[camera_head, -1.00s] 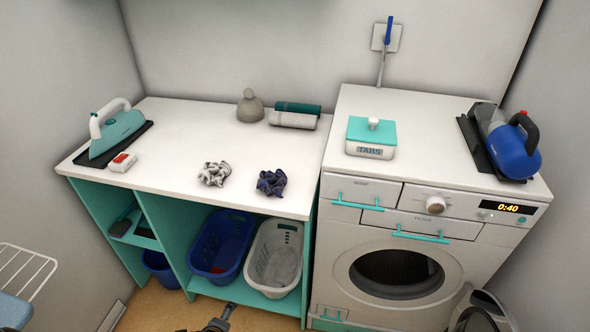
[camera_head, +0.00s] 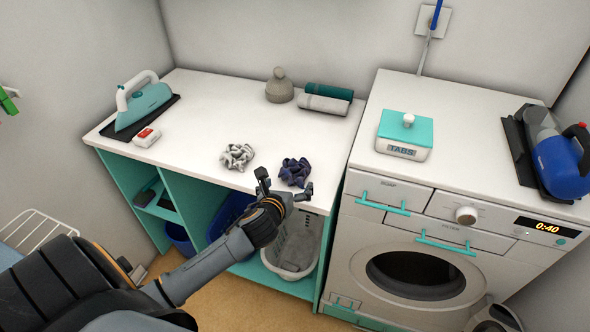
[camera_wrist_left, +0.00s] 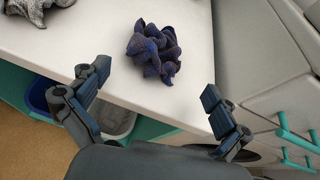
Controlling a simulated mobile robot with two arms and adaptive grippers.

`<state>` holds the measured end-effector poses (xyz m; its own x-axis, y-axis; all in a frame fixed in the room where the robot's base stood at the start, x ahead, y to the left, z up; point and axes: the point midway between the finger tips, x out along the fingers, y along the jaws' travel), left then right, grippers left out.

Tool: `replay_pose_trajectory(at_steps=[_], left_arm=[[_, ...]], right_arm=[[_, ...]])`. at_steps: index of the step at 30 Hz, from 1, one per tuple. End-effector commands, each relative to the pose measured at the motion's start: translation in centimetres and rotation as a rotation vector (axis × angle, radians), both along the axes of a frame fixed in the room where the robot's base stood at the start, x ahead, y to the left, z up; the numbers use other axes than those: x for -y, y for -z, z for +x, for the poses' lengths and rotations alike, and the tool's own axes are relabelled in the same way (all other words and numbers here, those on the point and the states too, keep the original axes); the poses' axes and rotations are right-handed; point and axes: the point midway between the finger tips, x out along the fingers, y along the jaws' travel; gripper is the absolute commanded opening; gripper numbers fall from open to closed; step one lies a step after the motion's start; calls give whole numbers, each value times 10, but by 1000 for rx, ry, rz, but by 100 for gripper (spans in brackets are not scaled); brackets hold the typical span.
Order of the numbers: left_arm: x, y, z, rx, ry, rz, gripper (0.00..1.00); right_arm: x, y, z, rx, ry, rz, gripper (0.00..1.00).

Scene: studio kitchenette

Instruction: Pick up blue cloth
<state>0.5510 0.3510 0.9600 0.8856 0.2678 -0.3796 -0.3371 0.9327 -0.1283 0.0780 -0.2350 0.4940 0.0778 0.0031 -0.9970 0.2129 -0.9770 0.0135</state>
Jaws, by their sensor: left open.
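The blue cloth (camera_head: 295,172) lies crumpled near the front edge of the white counter (camera_head: 205,120). It also shows in the left wrist view (camera_wrist_left: 154,50), ahead of and between the two fingers. My left gripper (camera_head: 285,187) is open and empty at the counter's front edge, just short of the cloth and apart from it. Its spread fingers show in the left wrist view (camera_wrist_left: 157,100). A grey-white crumpled cloth (camera_head: 237,156) lies to the left of the blue one. My right gripper is not seen.
A grey basket (camera_head: 292,250) and a blue basket (camera_head: 229,212) stand on the shelf below. The washing machine (camera_head: 440,230) is to the right. An iron (camera_head: 143,100), a small white-red box (camera_head: 146,137) and rolled towels (camera_head: 325,103) sit on the counter, clear of the cloth.

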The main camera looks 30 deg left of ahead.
Motion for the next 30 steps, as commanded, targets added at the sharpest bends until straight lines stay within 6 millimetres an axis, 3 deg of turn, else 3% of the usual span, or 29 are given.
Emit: replay_pose_trajectory(at_steps=[19, 28, 29, 30], left_arm=[[-23, 22, 54, 0, -2, -4, 100], [-24, 25, 57, 0, 0, -3, 100], [-24, 25, 57, 0, 0, -3, 98], [-24, 25, 57, 0, 0, -3, 90]], right_arm=[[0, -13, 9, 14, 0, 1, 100], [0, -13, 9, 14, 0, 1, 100], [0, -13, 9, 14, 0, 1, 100], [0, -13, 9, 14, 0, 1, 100]])
